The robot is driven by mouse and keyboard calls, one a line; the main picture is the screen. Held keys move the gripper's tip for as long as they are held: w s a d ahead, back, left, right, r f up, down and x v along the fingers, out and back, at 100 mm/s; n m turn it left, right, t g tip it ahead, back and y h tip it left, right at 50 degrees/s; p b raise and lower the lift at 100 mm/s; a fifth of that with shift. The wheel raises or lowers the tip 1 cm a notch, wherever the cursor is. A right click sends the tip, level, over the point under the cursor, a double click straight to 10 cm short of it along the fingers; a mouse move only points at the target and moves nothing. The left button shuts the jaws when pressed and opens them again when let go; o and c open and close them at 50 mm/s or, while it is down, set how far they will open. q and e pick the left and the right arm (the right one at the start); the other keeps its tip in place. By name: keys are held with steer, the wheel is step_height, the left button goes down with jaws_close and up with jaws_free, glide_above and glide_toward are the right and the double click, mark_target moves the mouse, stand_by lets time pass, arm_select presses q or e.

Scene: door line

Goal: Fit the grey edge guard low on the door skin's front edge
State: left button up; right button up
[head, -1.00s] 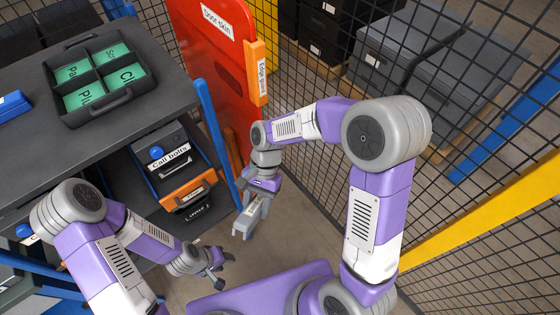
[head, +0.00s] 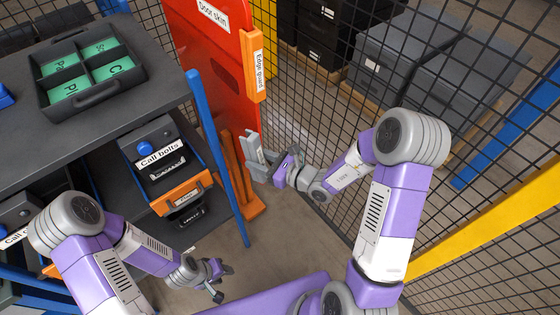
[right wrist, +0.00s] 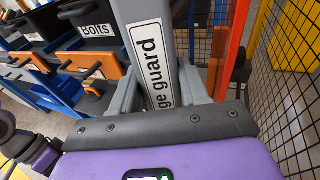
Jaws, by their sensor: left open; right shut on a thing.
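The red door skin (head: 215,65) stands at the top centre of the head view. My right gripper (head: 268,166) is shut on the grey edge guard (head: 252,148) and holds it roughly upright near the lower end of the door's front edge. In the right wrist view the labelled guard (right wrist: 150,45) stands between my fingers, and the red door edge (right wrist: 231,45) is to its right. I cannot tell whether guard and door touch. My left gripper (head: 219,282) is open and empty, low over the floor.
An orange edge guard (head: 254,65) sits higher on the door's front edge. An orange stand (head: 246,195) and a blue post (head: 217,160) are close by. Mesh fencing (head: 330,110) runs along the right.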

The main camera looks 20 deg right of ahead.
steer(key=w+d+f+m+t+h, duration=0.2)
steer(key=d+f+m+t+h, duration=0.2)
steer(key=d+f, duration=0.15)
steer(key=shift+t+h, duration=0.3)
steer(key=w, duration=0.1)
steer(key=w+b, duration=0.1)
steer(key=w, duration=0.3)
steer(key=shift+w+a+r, duration=0.15)
steer(key=shift+a+r, duration=0.1)
stand_by(0.4)
steer(key=shift+x, duration=1.6)
stand_by(1.6)
stand_by(0.4)
steer(key=o, duration=1.2)
steer(key=shift+o, duration=0.2)
